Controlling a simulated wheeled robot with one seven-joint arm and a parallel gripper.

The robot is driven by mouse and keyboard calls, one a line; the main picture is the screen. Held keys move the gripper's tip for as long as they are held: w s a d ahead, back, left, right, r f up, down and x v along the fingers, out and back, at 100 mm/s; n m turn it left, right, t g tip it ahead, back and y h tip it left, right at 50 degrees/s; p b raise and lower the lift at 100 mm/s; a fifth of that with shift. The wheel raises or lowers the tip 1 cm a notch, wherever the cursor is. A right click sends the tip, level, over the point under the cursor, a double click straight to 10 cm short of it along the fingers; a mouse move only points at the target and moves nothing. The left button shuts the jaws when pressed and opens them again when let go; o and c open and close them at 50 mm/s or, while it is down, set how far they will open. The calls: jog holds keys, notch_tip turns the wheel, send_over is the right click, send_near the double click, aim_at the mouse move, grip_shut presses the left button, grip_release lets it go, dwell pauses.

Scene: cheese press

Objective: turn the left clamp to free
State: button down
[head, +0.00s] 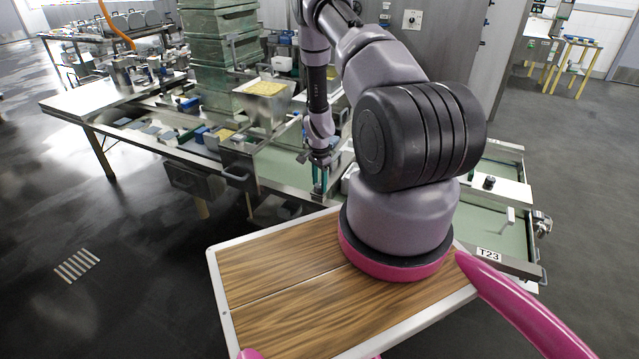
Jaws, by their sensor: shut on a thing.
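My gripper (320,186) points down at the middle of the long metal bench, left of my arm's base. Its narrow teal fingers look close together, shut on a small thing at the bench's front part. That thing sits where the left clamp seems to be, but it is too small and too covered by the fingers to show its shape or turn. My large arm links hide the bench just to the right. A pale T-shaped handle (510,217) stands on the right part of the bench; I cannot tell whether it is another clamp.
A steel hopper with yellow contents (266,101) and stacked greenish crates (218,60) stand left of my gripper. A black knob (489,182) sits on a pale plate at the right. The floor at left is clear.

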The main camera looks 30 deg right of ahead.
aim_at(319, 185)
jog(key=n, duration=0.5)
dwell(0.6)
jog(key=shift+c, duration=1.8)
grip_release()
notch_tip(319, 185, up, 11)
jog(key=shift+f, duration=0.1)
